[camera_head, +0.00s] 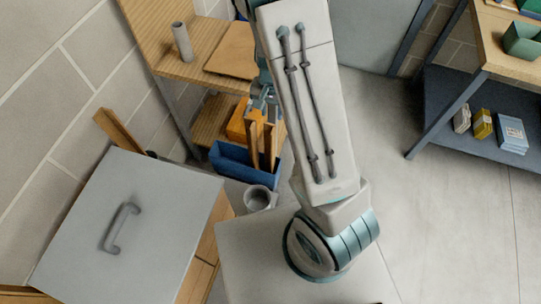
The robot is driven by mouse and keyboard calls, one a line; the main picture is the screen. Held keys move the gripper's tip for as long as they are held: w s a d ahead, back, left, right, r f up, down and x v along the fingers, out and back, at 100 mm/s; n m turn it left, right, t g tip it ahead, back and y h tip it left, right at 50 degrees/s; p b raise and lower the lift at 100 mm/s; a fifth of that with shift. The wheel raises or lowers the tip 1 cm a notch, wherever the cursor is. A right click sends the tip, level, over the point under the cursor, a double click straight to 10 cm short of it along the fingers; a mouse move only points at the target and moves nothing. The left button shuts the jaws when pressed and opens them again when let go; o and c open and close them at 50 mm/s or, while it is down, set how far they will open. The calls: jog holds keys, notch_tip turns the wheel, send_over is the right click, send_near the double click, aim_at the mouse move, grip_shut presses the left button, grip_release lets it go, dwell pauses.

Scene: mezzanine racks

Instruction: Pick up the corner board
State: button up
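Narrow tan boards (268,148) stand upright in a blue bin (231,158) beside the wooden shelves. One of them may be the corner board, but I cannot tell which. Another brown board (117,129) leans at the wall behind the grey lidded box. My gripper (264,106) points down at the top of the upright boards, partly behind my arm. Its fingers are small and partly hidden, so I cannot tell whether they are open or touch a board.
A wooden shelf unit (190,70) holds a grey tube (182,42) and a flat brown panel (232,48). A grey mug (259,197) stands near the bin. A grey lid with a handle (150,225) fills the lower left. Floor at right is clear before a workbench (505,45).

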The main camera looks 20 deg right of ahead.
aim_at(273, 129)
notch_tip(273, 129, down, 8)
jog(key=shift+r+b, duration=0.2)
jog(key=shift+b, duration=0.35)
jog(key=f, duration=0.5)
jog(key=shift+w+d, duration=0.1)
jog(key=shift+d, duration=0.15)
grip_shut()
